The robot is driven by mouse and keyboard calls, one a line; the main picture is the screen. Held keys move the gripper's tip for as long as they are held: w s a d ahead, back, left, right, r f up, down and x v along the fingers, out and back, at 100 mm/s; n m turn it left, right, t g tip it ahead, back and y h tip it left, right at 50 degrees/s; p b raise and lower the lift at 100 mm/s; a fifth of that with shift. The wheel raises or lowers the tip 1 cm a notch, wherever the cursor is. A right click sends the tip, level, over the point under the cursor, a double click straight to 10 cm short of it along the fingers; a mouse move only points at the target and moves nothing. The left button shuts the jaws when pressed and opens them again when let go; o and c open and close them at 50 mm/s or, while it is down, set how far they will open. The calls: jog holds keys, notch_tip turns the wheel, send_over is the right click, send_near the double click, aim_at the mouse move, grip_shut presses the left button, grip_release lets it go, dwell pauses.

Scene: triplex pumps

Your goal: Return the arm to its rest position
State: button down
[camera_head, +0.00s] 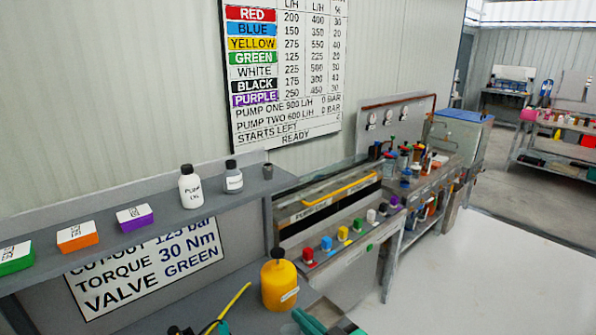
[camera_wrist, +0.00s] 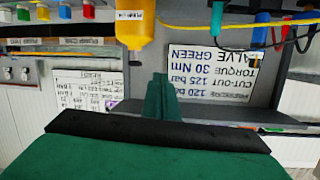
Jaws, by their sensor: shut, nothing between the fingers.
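My gripper (camera_wrist: 159,82) shows in the wrist view as two teal fingers pressed together in front of a dark bar, with nothing between them. The fingertips are in free space and appear apart from the things behind them. In the wrist view the scene is upside down, with a yellow bottle (camera_wrist: 133,25) and a white torque sign (camera_wrist: 205,75) beyond the fingers. In the head view, a teal part at the bottom edge may be my arm; the fingers cannot be made out there.
The yellow bottle (camera_head: 279,281) stands on the bench below the shelf (camera_head: 100,251). The shelf holds coloured boxes (camera_head: 78,238) and two bottles (camera_head: 190,187). A pump bench (camera_head: 330,252) with coloured knobs stands to the right. Open floor (camera_head: 480,270) lies at far right.

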jog(key=s+f+m+t+h, duration=0.2)
jog(key=s+f+m+h, duration=0.6)
jog(key=s+f, duration=1)
jog(key=s+a+r+n, duration=0.1)
jog(key=s+r+n, duration=0.1)
jog(key=s, duration=1.8)
jog(key=shift+s+r+t+h, duration=0.2)
jog(key=shift+r+t+h, duration=0.05)
jog(key=shift+t+h, duration=0.15)
jog(key=shift+a, duration=0.1)
